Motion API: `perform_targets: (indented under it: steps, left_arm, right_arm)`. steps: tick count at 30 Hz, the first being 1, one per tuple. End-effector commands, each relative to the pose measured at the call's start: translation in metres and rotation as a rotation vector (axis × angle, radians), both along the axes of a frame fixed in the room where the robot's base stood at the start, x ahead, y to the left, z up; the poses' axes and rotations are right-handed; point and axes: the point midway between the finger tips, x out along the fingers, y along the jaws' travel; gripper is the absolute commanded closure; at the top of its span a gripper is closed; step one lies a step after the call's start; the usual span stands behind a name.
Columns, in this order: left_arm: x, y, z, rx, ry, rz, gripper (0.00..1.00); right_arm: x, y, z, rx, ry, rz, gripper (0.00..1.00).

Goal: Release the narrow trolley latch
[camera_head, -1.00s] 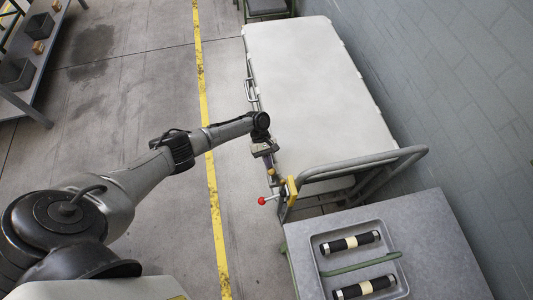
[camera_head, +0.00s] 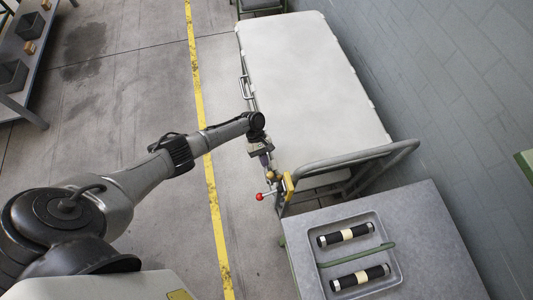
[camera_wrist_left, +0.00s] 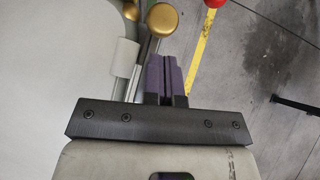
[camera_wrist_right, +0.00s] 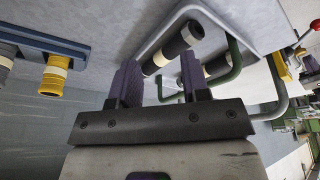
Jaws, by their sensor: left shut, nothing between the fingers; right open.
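The trolley (camera_head: 300,80) is long, with a pale flat top and a grey tubular push handle (camera_head: 350,158) at its near end. At its near left corner, a latch with a yellow plate (camera_head: 288,187) carries a red ball lever (camera_head: 260,196) and a brass knob (camera_wrist_left: 163,19). My left gripper (camera_head: 264,160) is shut and empty at the trolley's left edge, just beyond the latch. Its purple fingers (camera_wrist_left: 165,72) are together, close to the knob; contact cannot be told. My right gripper (camera_wrist_right: 158,82) is open and empty, in the right wrist view only.
A grey table (camera_head: 435,225) stands near the trolley's handle end. Its tray (camera_head: 391,276) holds two black cylinders with cream bands (camera_head: 345,235) and a green bar (camera_head: 355,255). A wall (camera_head: 450,80) runs along the right. Open floor (camera_head: 130,95) with a yellow line lies left.

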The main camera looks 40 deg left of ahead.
Motion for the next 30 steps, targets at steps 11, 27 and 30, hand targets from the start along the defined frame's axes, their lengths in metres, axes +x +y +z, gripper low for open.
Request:
perform_targets:
  steps: [11,27,30]
  left_arm:
    - [0.022,0.048,0.049,0.001,-0.004,0.004,1.00]
    - [0.032,0.071,0.077,-0.001,-0.001,0.003,1.00]
    - [0.032,0.071,0.077,-0.001,-0.001,0.003,1.00]
  right_arm:
    - [0.000,0.004,0.000,0.015,0.000,-0.009,0.57]
    - [0.000,0.000,-0.001,-0.001,0.000,0.001,0.57]
    - [0.000,0.000,-0.001,-0.001,0.000,0.001,0.57]
